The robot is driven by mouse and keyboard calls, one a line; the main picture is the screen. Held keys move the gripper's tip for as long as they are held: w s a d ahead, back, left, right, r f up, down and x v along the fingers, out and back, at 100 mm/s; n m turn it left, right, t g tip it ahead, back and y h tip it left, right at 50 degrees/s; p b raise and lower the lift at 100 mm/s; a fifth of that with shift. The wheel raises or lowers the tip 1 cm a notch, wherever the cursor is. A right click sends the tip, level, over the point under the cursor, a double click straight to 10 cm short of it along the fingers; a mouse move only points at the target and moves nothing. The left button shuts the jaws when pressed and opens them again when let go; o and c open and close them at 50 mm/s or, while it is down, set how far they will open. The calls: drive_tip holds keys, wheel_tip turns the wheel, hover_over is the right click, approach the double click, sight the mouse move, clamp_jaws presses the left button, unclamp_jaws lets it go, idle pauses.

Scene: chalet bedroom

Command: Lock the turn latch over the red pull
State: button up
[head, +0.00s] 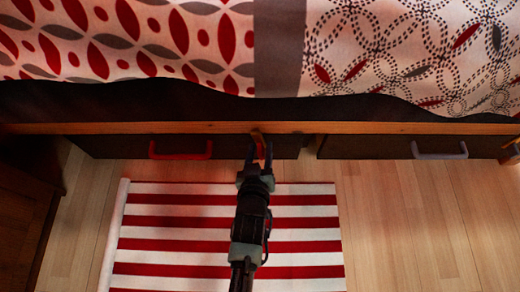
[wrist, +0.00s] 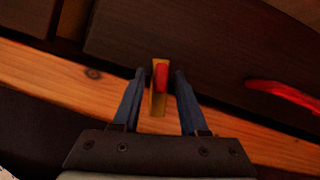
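The red pull (head: 180,154) is on a dark drawer front (head: 110,146) under the bed; part of it shows at the right of the wrist view (wrist: 283,95). The turn latch (head: 256,138) is a small light-wood bar with a red face, on the wooden rail to the right of the pull. In the wrist view the latch (wrist: 158,102) reaches from the rail over the edge of the dark front. My gripper (head: 256,152) is open, its fingers on either side of the latch in the wrist view (wrist: 160,78). Narrow gaps show; contact is unclear.
The wooden rail (head: 100,128) runs along the bed under the patterned bedspread (head: 130,40). A second dark drawer with a grey pull (head: 438,152) is at the right. A striped red and white rug (head: 170,222) lies on the floor. Dark wooden furniture (head: 25,215) stands at left.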

clamp_jaws()
drive_tip(key=shift+a, duration=0.1)
drive_tip(key=shift+a+r+m+y+p, duration=0.1)
drive_tip(key=shift+a+m+y+p, duration=0.15)
drive_tip(key=shift+p, duration=0.7)
drive_tip(key=shift+a+f+m+y+p, duration=0.2)
drive_tip(key=shift+m+y+p, duration=0.25)
drive_tip(key=shift+m, duration=0.3)
drive_tip(key=shift+o, duration=0.8)
unclamp_jaws()
